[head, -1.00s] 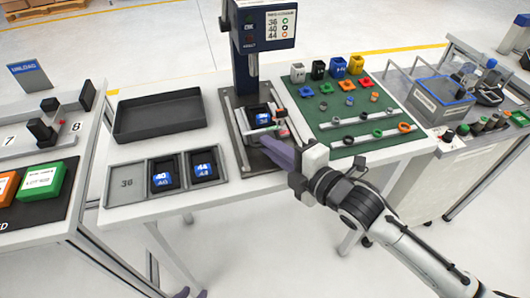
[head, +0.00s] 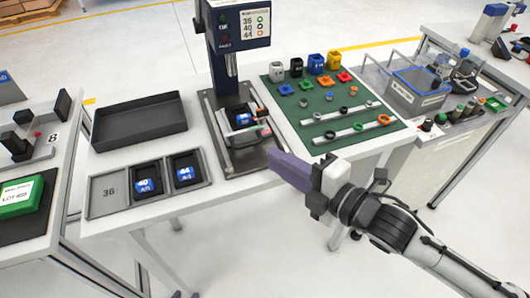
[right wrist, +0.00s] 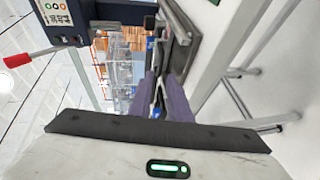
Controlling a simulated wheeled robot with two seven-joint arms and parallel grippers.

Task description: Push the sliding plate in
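The sliding plate (head: 238,139) is a dark carrier between the rails on the press base (head: 231,162). A dark holder with a blue-labelled block (head: 244,119) sits on it, and a pale bar with a red end lies at its front right. My right gripper (head: 279,158) has purple fingers just off the base's front right corner and appears apart from the plate. In the right wrist view its fingers (right wrist: 160,98) show a narrow gap with nothing clearly held.
The press column (head: 231,92) and head stand over the plate. An empty black tray (head: 138,121) and a grey three-slot tray (head: 107,205) lie to the left. A green mat (head: 312,125) with small coloured parts lies right. Floor is clear in front.

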